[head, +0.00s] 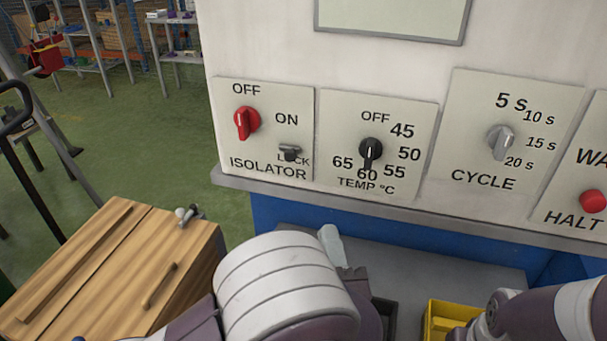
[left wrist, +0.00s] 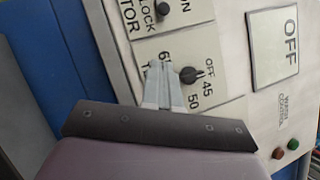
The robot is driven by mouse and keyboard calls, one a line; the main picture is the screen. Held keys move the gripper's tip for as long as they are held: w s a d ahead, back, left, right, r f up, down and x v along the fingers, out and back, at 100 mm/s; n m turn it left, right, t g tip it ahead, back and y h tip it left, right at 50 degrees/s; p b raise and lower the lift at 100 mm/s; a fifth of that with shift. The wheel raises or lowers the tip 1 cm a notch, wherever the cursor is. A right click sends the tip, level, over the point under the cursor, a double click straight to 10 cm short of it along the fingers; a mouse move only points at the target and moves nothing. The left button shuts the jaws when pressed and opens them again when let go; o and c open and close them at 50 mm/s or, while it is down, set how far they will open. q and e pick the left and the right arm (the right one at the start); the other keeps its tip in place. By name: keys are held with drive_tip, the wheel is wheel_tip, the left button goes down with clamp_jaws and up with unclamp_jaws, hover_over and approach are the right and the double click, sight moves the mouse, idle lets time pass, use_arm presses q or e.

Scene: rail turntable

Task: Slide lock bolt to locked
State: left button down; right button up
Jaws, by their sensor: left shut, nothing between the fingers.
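The lock bolt (head: 290,153) is a small dark grey piece beside the word LOCK on the ISOLATOR plate (head: 226,135). The red isolator knob (head: 246,122) is up and left of it. The bolt also shows at the top edge of the left wrist view (left wrist: 163,8). My left gripper (head: 331,244) is shut and empty, below the panel and lower right of the bolt, apart from it. In the left wrist view its pale fingers (left wrist: 163,80) point toward the TEMP plate. My left forearm hides most of the hand in the head view. My right gripper is not visible.
The black TEMP knob (head: 370,152) and grey CYCLE knob (head: 501,142) are right of the isolator. A ledge (head: 400,218) runs under the plates. A wooden cabinet (head: 110,265) stands lower left, a yellow bin (head: 436,315) lower right. A red HALT button (head: 593,201) is far right.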

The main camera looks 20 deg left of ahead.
use_arm(q)
drive_tip(key=shift+w+a, duration=0.1)
drive_tip(key=shift+w, duration=0.05)
approach(297, 152)
drive_tip(key=w+d, duration=0.2)
drive_tip(key=w, duration=0.1)
drive_tip(key=a, duration=0.2)
drive_tip(key=w+a+r, duration=0.1)
drive_tip(key=shift+p, duration=0.3)
drive_tip(key=shift+w+a+r, duration=0.1)
drive_tip(key=shift+a+r, duration=0.05)
drive_tip(key=shift+a, duration=0.15)
